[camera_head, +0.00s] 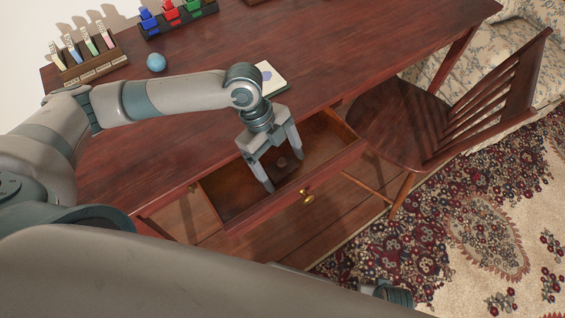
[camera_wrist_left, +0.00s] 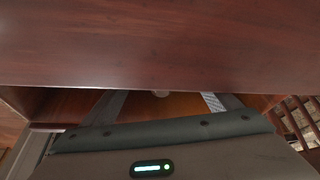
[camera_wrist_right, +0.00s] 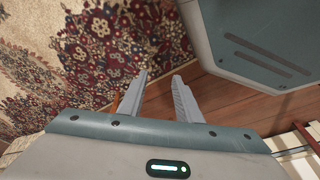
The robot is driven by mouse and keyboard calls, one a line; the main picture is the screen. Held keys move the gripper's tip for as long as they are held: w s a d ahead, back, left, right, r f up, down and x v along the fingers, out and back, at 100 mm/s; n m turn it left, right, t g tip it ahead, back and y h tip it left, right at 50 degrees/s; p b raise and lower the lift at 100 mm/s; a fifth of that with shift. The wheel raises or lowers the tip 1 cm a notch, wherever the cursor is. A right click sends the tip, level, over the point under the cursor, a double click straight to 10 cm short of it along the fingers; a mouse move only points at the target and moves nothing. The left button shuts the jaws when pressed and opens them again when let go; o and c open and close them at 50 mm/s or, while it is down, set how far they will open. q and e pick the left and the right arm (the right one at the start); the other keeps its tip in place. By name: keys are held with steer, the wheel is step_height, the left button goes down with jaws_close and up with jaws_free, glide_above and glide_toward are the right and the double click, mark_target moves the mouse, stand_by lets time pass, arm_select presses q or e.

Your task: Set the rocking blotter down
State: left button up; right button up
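My left gripper (camera_head: 283,172) points down into the open desk drawer (camera_head: 228,196), with its fingers wide apart. A small dark knob-like object, possibly the rocking blotter (camera_head: 282,162), shows between the fingers inside the drawer. The desk edge hides most of the drawer there, and I cannot make out the blotter's full shape. Both fingers appear clear of the object. My right gripper (camera_wrist_right: 160,76) is empty, its fingers apart over the floor and rug.
A blue ball (camera_head: 156,62), a rack of labelled slots (camera_head: 95,68) and a tray of coloured items (camera_head: 182,22) stand farther back. A wooden chair (camera_head: 400,120) is right of the drawer.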

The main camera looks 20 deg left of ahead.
arm_select(q)
steer(key=shift+w+a+r, duration=0.1)
steer(key=shift+a+r, duration=0.05)
steer(key=shift+r, duration=0.3)
steer(key=v, duration=1.1)
arm_select(e)
steer(key=shift+f, duration=0.55)
arm_select(q)
steer(key=shift+r, duration=0.15)
stand_by(0.5)
